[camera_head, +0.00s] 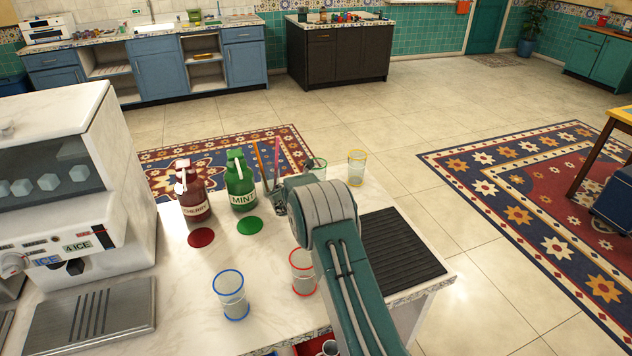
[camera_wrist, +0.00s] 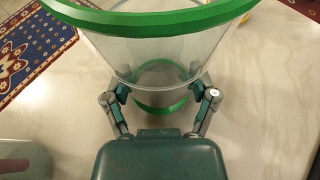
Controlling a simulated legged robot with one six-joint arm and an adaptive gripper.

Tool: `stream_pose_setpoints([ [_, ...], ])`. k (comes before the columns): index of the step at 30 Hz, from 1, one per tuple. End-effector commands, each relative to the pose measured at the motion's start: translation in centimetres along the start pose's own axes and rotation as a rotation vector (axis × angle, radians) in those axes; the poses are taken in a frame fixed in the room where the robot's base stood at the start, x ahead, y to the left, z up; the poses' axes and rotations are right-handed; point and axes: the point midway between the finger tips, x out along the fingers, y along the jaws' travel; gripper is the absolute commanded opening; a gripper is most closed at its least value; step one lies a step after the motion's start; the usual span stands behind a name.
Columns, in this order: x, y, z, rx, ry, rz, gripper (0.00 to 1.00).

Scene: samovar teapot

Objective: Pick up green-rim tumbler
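The green-rim tumbler (camera_wrist: 150,52) is clear glass with a green rim and a green ring at its base. It fills the upper middle of the wrist view. My gripper (camera_wrist: 160,92) has one finger on each side of its lower wall, with the pads against the glass. In the head view the tumbler (camera_head: 316,166) stands at the back of the counter, partly hidden behind my arm. My fingers (camera_head: 279,199) are mostly hidden there too. I cannot tell whether its base touches the counter.
A yellow-rim tumbler (camera_head: 356,168) stands to the right. Blue-rim (camera_head: 231,296) and red-rim (camera_head: 304,272) tumblers stand nearer. Cherry (camera_head: 193,190) and mint (camera_head: 240,182) bottles are to the left, near an ice machine (camera_head: 75,180). A black ribbed mat (camera_head: 400,245) lies at the right.

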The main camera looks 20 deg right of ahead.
Motion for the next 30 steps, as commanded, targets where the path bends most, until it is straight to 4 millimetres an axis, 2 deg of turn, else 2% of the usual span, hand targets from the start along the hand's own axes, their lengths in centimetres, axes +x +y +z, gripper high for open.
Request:
stream_pose_setpoints([
  [10, -0.2, 0.1, 0.2, -0.003, 0.001, 0.0, 0.27],
  [17, -1.4, 0.0, 3.0, 0.001, -0.002, 0.0, 0.27],
  [26, -7.9, -1.6, 6.4, 0.0, -0.003, 0.003, 0.27],
  [30, -11.5, -2.6, 6.6, -0.003, -0.001, 0.002, 0.27],
])
